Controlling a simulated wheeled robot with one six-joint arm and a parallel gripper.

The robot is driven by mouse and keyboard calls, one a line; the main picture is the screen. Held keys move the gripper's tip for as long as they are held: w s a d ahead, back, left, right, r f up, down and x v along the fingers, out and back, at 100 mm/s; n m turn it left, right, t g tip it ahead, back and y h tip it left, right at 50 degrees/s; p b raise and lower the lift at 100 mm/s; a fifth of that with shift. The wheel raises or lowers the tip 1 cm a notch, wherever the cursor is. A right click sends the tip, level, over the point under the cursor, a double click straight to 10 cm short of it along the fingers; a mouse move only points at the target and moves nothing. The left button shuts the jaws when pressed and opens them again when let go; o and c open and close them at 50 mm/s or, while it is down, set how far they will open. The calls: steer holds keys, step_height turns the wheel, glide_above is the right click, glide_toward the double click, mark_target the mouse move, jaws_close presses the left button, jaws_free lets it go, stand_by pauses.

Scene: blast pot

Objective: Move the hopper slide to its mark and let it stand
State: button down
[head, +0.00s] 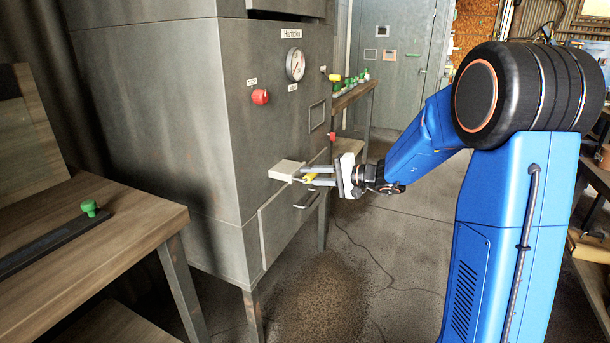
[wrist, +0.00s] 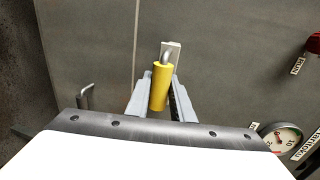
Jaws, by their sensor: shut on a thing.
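A yellow handle (head: 310,177) sticks out from the front of the grey cabinet, beside a pale block. In the wrist view the yellow handle (wrist: 160,86) is a cylinder on a bent metal rod in front of a small pale plate (wrist: 171,52). My gripper (head: 318,178) is at the cabinet front, its fingers on both sides of the handle and shut on it. My gripper (wrist: 160,97) also shows in the wrist view. No label reads as the hopper slide, and I cannot make out its mark.
The grey cabinet (head: 160,120) carries a gauge (head: 295,64), a red knob (head: 261,97) and a lower pull handle (head: 306,201). A wooden bench (head: 130,220) at left holds a dark rail with a green knob (head: 89,208). A cable lies on the open floor (head: 400,260).

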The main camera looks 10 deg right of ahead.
mark_target(292, 171)
steer(key=shift+w+a, duration=0.1)
steer(key=shift+r+x, duration=0.2)
steer(key=shift+x, duration=0.85)
steer(key=shift+r+x, duration=0.2)
steer(key=shift+x, duration=0.85)
steer(key=shift+r+x, duration=0.2)
steer(key=shift+x, duration=0.85)
steer(key=c, duration=1.5)
jaws_free()
steer(key=shift+w, duration=0.1)
steer(key=shift+o, duration=0.2)
steer(key=shift+c, duration=0.4)
steer(key=shift+v, duration=3.45)
